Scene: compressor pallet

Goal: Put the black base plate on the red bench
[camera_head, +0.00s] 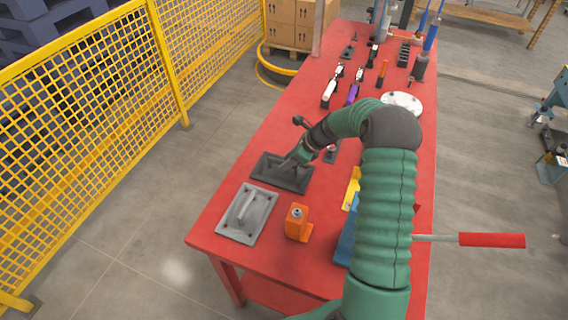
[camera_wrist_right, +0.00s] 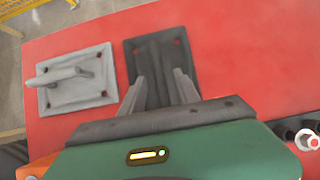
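The black base plate (camera_head: 270,176) lies flat on the red bench (camera_head: 222,228), towards its left edge. My right gripper (camera_head: 290,160) reaches down over the plate from the right. In the right wrist view its two fingers (camera_wrist_right: 160,82) stand apart over the black plate (camera_wrist_right: 157,52), with dark plate surface showing between them. I cannot tell whether the fingertips touch the plate. Red spots show at the plate's far corners; the gripper hides its near part. My left gripper is not in view.
A grey plate with a handle (camera_head: 247,214) lies nearer, beside the black plate. An orange block (camera_head: 297,223) and blue and yellow parts are close by. Several tools and a white disc (camera_head: 401,103) lie further back. A yellow fence (camera_head: 90,110) runs along the left.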

